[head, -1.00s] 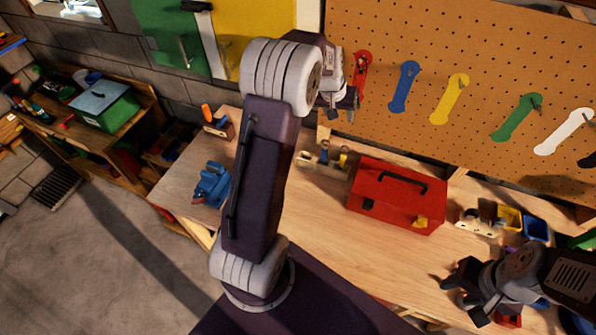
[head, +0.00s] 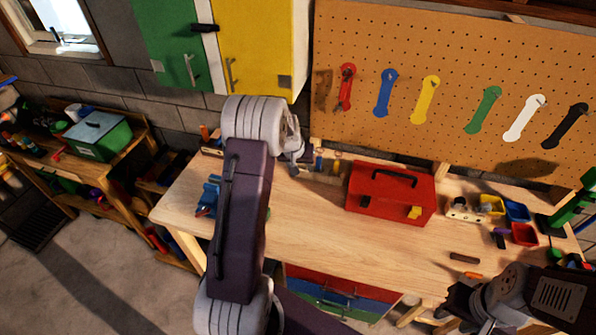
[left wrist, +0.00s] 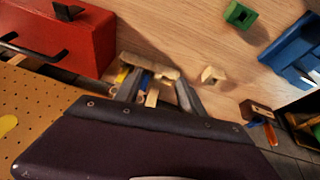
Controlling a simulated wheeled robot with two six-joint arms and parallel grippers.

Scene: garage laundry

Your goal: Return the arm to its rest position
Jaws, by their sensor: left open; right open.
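My left arm rises in front of the bench in the head view and bends over at the elbow. My left gripper (head: 299,162) is low over the back of the workbench (head: 330,235), partly hidden by its own arm. In the left wrist view its two fingers (left wrist: 158,92) are apart, with a wooden tool holder (left wrist: 150,66) beyond them; I see nothing held. My right gripper (head: 462,308) is open at the lower right, over the bench's front edge, with no object visible in it.
A red toolbox (head: 390,192) stands right of my left gripper. A blue vise (head: 208,197) is at the bench's left end. Small bins (head: 517,211) stand at the right. The pegboard (head: 450,60) with coloured wrench shapes is behind. The bench's middle front is mostly clear.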

